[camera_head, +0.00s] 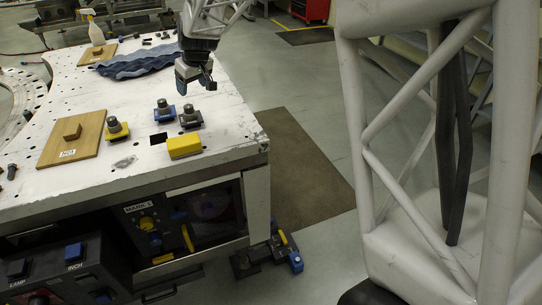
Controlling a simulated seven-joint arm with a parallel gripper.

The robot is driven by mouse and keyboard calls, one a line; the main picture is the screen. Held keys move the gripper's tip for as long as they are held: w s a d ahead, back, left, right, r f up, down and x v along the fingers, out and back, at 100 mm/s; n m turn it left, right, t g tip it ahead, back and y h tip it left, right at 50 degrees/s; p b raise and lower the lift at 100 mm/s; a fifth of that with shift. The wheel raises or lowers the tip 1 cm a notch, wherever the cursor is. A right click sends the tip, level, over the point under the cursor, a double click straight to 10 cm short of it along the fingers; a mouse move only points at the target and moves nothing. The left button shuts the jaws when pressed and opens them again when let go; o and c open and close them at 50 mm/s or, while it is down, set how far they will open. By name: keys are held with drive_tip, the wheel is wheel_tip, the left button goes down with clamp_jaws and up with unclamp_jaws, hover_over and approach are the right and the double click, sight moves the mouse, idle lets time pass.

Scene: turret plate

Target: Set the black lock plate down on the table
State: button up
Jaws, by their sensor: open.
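The black lock plate (190,124), a small dark plate with a grey round knob on top, rests on the white table (225,118) near its right side. It looks upright, with its knob pointing up. My gripper (196,84) hangs above and slightly behind it, open, with nothing between the fingers. There is a visible gap between the fingertips and the knob.
A similar blue plate (165,117) stands close left, and a yellow one (117,134) further left. A yellow block (184,147) lies in front, beside a dark square opening (158,138). A wooden board (90,133) lies left; a blue cloth (138,63) lies behind.

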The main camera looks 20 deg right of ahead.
drive_tip(key=s+d+r+m, duration=0.1)
drive_tip(key=s+d+r, duration=0.2)
drive_tip(key=s, duration=0.8)
drive_tip(key=s+d+r+m, duration=0.1)
drive_tip(key=s+d+r, duration=0.1)
drive_tip(key=s, duration=1)
drive_tip(key=s+d+f+m+h, duration=0.1)
drive_tip(key=s+d+f, duration=0.1)
drive_tip(key=s, duration=0.9)
drive_tip(key=s+d+f+m+g+h, duration=0.1)
drive_tip(key=s+d+f+m, duration=0.1)
drive_tip(key=s, duration=1)
drive_tip(key=shift+s+d, duration=0.2)
